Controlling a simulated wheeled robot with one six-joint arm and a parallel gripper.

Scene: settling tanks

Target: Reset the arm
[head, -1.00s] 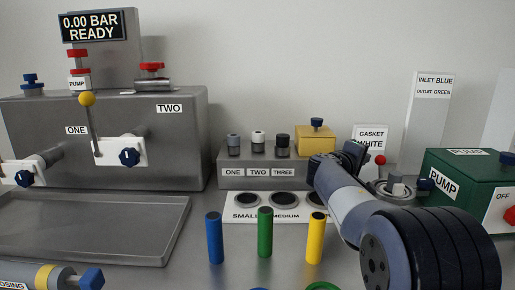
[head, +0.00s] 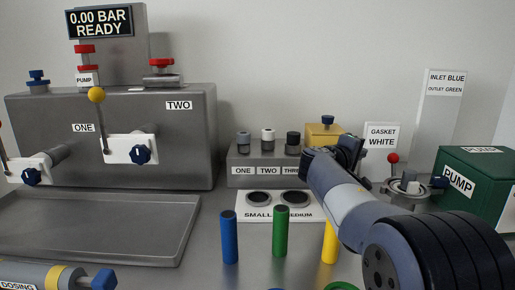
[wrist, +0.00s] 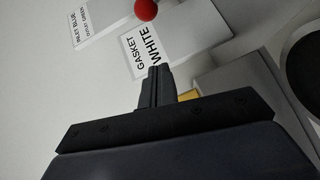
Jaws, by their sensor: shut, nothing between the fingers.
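My gripper (head: 352,148) is at the end of my arm in the right half of the head view, in front of the yellow block and left of the GASKET WHITE sign (head: 382,136). In the wrist view its fingers (wrist: 156,86) are together with nothing between them. The sign also shows just beyond the fingertips in the wrist view (wrist: 140,52). My arm hides the right end of the card with dark round pads and part of the yellow cylinder.
Blue (head: 230,238), green (head: 280,232) and yellow (head: 329,243) cylinders stand in front of the SMALL/MEDIUM card (head: 246,207). A grey tank with valves (head: 120,110) and a tray (head: 95,225) are left. A green pump (head: 475,180) and a red-knobbed lever (head: 393,160) are right.

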